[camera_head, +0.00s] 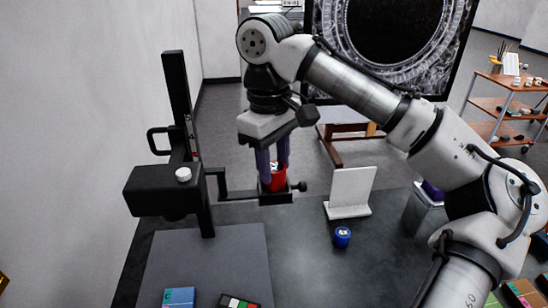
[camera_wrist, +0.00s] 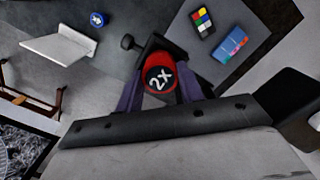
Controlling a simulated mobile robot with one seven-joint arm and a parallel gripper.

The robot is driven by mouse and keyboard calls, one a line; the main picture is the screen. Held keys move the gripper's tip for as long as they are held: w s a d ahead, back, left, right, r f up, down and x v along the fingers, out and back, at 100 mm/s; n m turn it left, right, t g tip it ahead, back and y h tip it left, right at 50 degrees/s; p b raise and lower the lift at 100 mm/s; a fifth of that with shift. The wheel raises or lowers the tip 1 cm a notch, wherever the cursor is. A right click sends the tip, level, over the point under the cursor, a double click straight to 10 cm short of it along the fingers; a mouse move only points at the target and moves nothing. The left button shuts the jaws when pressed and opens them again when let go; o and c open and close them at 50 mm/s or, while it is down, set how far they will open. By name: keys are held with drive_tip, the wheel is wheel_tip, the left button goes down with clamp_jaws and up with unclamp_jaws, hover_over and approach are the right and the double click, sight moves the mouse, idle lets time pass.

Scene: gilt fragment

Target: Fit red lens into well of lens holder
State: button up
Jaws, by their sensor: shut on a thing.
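The red lens (camera_head: 277,182) is a short red cylinder with a dark top marked "2x", which shows in the wrist view (camera_wrist: 160,77). My gripper (camera_head: 272,176) points down with its two purple fingers shut on the lens, one on each side. The lens holder (camera_head: 276,199) is a small black frame with a side knob, at the end of a black arm. It shows behind the lens in the wrist view (camera_wrist: 152,47). The lens is upright, its lower edge at the holder's rim. The well is hidden, so I cannot tell how far the lens is inside.
A black stand (camera_head: 160,190) with a tall column carries the holder's arm, left of my gripper. A blue lens (camera_head: 342,237) and a white angled stand (camera_head: 350,190) are on the dark table to the right. A teal box (camera_head: 179,298) and colour chart (camera_head: 238,301) lie in front.

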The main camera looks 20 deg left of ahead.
drive_tip(key=shift+f, duration=0.75)
drive_tip(key=o, duration=1.1)
drive_tip(key=shift+o, duration=0.2)
wheel_tip(320, 180, up, 12)
drive_tip(key=shift+w+a, duration=0.15)
drive_tip(key=shift+a, duration=0.25)
